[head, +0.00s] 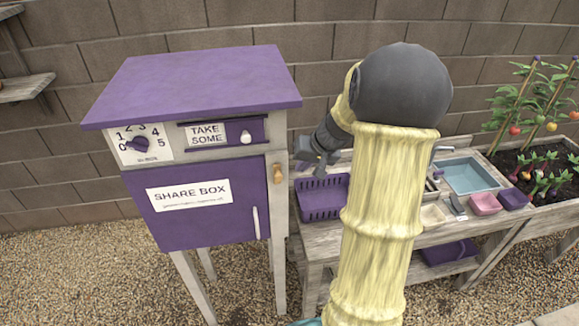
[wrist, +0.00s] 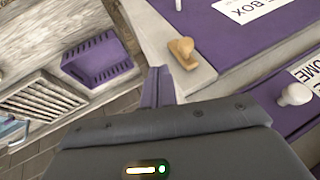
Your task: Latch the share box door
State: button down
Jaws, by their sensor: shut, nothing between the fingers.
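The share box (head: 190,85) stands on the left in the head view, with a purple door (head: 205,228) that looks closed flush with its frame. A white pull handle (head: 256,223) is on the door. A small wooden latch (head: 278,173) sits upright on the pale frame just right of the door's upper edge; it also shows in the wrist view (wrist: 183,52). It does not appear to cross the door. My gripper (head: 322,165) is right of the latch, apart from it, partly hidden by my arm. In the wrist view its purple fingers (wrist: 158,85) are shut and empty, beside the latch.
A wooden bench with a purple basket (head: 322,198), a blue basin (head: 466,175) and small tubs stands close right of the box. A planted bed (head: 545,170) is farther right. A block wall is behind. Gravel lies in front of the box.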

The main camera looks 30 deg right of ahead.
aim_at(278, 178)
jog(key=a, duration=0.1)
jog(key=w+a+f+p, duration=0.1)
jog(key=a+f, duration=0.1)
jog(key=shift+w+a+f+p, duration=0.1)
jog(key=shift+w+a+p, duration=0.05)
jog(key=shift+w+p, duration=0.25)
jog(key=shift+w+d, duration=0.1)
jog(key=shift+d, duration=0.1)
